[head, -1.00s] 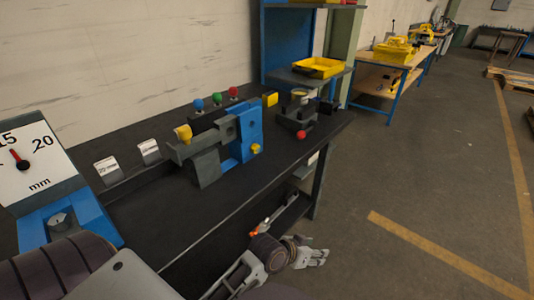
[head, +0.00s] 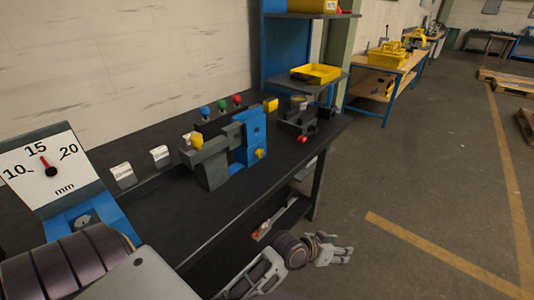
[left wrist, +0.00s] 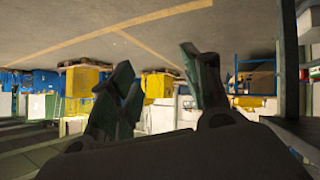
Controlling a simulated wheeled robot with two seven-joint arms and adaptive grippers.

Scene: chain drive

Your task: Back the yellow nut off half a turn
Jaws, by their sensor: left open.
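A blue and grey drive fixture (head: 248,138) stands on the black bench. A small yellow part that looks like the nut (head: 261,153) sits low on its right side. Another yellow part (head: 196,140) sits on the grey block's left end; both are too small to tell their turn. My left gripper (head: 343,255) appears low in front of the bench, apart from the fixture and pointing away to the right. In the left wrist view its fingers (left wrist: 157,68) are spread and empty, with floor and distant shelves beyond. My right gripper is not seen.
A dial gauge in mm (head: 45,165) stands at the left, its needle near 15. Blue, green and red knobs (head: 221,105) line the bench back. A dark clamp-like device (head: 298,117) and yellow tray (head: 316,74) are farther back. Open floor (head: 430,170) lies right.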

